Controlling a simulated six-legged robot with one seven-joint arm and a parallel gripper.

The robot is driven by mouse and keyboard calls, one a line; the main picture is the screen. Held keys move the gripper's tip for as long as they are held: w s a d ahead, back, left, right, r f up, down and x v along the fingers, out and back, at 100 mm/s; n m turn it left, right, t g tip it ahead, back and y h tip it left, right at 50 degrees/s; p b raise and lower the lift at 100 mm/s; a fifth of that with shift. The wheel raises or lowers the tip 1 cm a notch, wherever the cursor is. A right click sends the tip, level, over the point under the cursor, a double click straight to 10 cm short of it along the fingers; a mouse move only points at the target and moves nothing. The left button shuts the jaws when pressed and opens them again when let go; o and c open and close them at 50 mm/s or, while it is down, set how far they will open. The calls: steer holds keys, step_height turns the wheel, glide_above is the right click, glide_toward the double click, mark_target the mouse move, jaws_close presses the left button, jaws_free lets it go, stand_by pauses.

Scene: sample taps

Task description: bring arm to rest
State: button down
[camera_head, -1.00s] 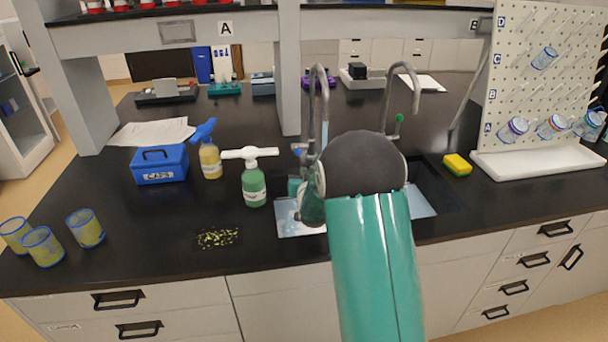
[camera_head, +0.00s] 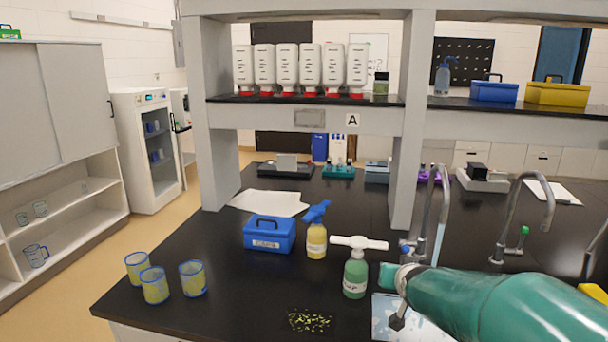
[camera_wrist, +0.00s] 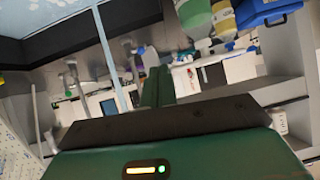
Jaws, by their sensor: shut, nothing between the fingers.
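My arm reaches in from the lower right in the head view, over the sink area. Its teal tip, my gripper (camera_head: 388,277), is just right of the green bottle with a white spray top (camera_head: 355,274); whether they touch is unclear. In the wrist view my gripper (camera_wrist: 157,76) shows its fingers together with nothing between them. The green bottle (camera_wrist: 193,12) and the yellow bottle (camera_wrist: 223,18) are at the top right there.
A yellow bottle with a blue sprayer (camera_head: 317,240) and a blue box (camera_head: 268,234) stand left of the green bottle. Several yellowish cups (camera_head: 192,279) are at the counter's left. Faucets (camera_head: 437,205) rise behind my arm. A shelf post (camera_head: 411,120) stands behind the bottles.

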steer(key=s+a+r+n+g, duration=0.1)
steer(key=s+a+g, duration=0.2)
steer(key=s, duration=1.1)
steer(key=s+a+n+g+y, duration=0.1)
steer(key=s+a+g, duration=0.2)
steer(key=s, duration=1.2)
steer(key=shift+s+a+r, duration=0.15)
steer(key=shift+r, duration=0.2)
